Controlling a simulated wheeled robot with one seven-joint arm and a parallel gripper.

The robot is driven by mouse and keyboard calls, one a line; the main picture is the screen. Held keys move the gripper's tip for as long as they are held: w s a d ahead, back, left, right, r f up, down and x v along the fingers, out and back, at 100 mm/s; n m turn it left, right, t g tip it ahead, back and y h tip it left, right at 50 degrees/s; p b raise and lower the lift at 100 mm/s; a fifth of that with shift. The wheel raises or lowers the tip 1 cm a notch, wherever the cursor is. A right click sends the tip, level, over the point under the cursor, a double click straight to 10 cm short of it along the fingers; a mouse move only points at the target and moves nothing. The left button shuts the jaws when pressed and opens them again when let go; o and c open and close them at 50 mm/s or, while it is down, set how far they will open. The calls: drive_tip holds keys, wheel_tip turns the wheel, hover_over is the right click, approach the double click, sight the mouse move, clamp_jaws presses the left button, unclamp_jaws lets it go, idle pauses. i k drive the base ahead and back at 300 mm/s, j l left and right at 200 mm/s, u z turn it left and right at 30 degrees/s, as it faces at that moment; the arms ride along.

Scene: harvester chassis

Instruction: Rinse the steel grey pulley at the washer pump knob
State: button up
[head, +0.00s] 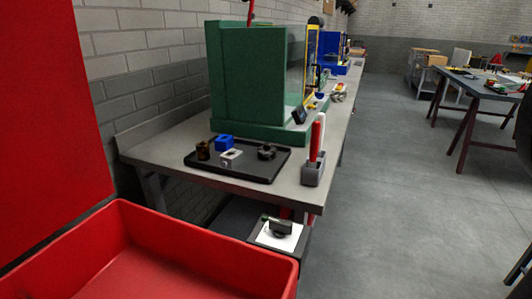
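A dark grey, roundish part (266,152) sits on the right side of a black tray (262,173) on the workbench. It may be the steel grey pulley, but it is too small to be sure. A large red basin (190,243) with a raised red panel (50,120) behind it fills the lower left; it looks like a parts washer. No pump knob can be made out on it. My gripper is not in view.
The tray also holds a brown cylinder (203,150), a blue block (224,142) and a pale grey block (231,157). A green cabinet machine (247,75) stands behind. A grey holder (313,172) stands at the bench corner. Open floor (400,210) lies right.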

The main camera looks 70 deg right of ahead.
sight(280, 228)
drive_tip(key=k+j, duration=0.75)
